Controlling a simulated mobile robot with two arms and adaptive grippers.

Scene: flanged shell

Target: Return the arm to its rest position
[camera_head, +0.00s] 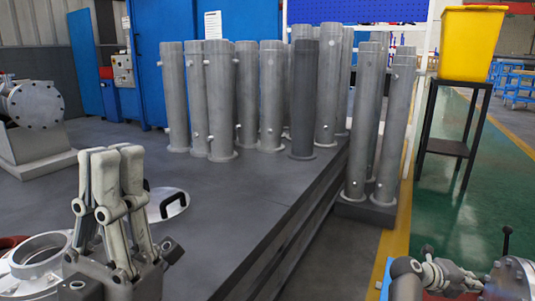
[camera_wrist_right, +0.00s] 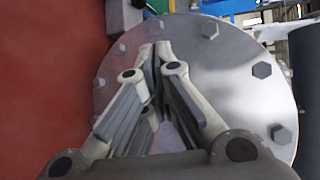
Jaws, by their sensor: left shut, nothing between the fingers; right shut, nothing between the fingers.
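My left gripper (camera_head: 110,153) points upward in the lower left of the head view, with its fingers together and empty. It stands above the dark grey table (camera_head: 250,205), in front of a light round plate with a dark handle (camera_head: 168,203). A round metal flanged opening (camera_head: 42,250) lies beside it at the lower left, partly hidden by my gripper. My right gripper (camera_wrist_right: 155,50) shows in the right wrist view, shut and empty. Its tips overlap a round grey bolted flange (camera_wrist_right: 240,75) in that picture; I cannot tell whether they touch.
Several tall grey cylinders (camera_head: 246,95) stand along the table's far right part. More cylinders (camera_head: 397,125) stand on a low base beyond the table edge. A bolted flanged body (camera_head: 35,104) is at far left. A yellow bin (camera_head: 470,43) sits on a black stand (camera_head: 455,148).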

